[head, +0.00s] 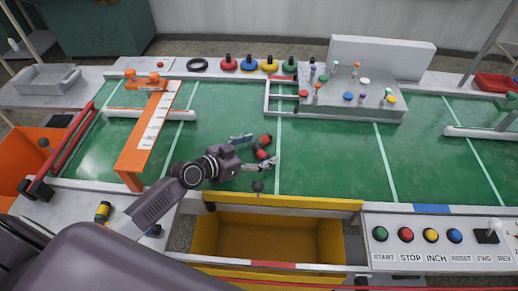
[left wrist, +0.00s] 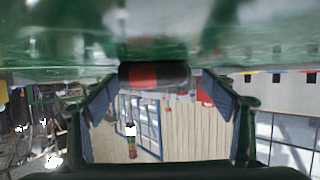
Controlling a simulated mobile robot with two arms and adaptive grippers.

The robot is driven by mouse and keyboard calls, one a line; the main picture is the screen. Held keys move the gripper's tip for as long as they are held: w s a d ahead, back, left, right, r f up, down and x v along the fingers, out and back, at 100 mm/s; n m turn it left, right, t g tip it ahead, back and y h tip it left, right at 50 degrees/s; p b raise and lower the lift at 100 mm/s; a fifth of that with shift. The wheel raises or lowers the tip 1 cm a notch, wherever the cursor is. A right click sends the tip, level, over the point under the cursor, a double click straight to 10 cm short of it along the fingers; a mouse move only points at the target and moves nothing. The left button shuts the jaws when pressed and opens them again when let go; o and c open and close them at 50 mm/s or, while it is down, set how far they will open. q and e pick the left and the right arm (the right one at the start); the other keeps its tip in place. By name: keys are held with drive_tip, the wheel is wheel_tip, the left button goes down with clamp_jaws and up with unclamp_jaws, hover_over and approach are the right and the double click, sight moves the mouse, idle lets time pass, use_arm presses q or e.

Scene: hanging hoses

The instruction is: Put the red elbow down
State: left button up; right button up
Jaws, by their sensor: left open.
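The red elbow (head: 264,146), red with black ends, lies on the green belt surface near the middle of the head view. In the left wrist view the red elbow (left wrist: 145,75) rests against the green surface between the fingertips, with a gap to the finger on each side. My left gripper (head: 256,151) is open, its fingers spread around the elbow just above the belt. In the left wrist view the open fingers (left wrist: 160,95) stand left and right. My right gripper is not in view.
A yellow bin (head: 270,237) stands in front of the belt. An orange gantry (head: 147,132) spans the left side. A button panel (head: 440,239) is at front right, and a grey block with pegs (head: 340,88) is at the back. The belt right of the gripper is clear.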

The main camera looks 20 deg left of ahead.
use_arm(q)
drive_tip(key=shift+r+p, duration=0.5)
drive_tip(key=shift+p, duration=0.1)
drive_tip(key=shift+r+p, duration=0.45)
drive_tip(key=shift+p, duration=0.05)
drive_tip(key=shift+s+a+f+b, duration=0.1)
drive_tip(key=shift+s+a+b, duration=0.15)
drive_tip(key=shift+s, duration=0.2)
drive_tip(key=shift+s+a+f+b, duration=0.1)
drive_tip(key=shift+s+a+b, duration=0.15)
drive_tip(key=shift+s, duration=0.2)
drive_tip(key=b+v, duration=0.1)
drive_tip(key=v, duration=0.7)
drive_tip(key=shift+s+a+r, duration=0.15)
drive_tip(key=shift+s+r, duration=0.1)
drive_tip(key=shift+s, duration=0.05)
drive_tip(key=shift+s+a+r, duration=0.25)
drive_tip(key=shift+s+r, duration=0.15)
drive_tip(key=shift+s, duration=0.05)
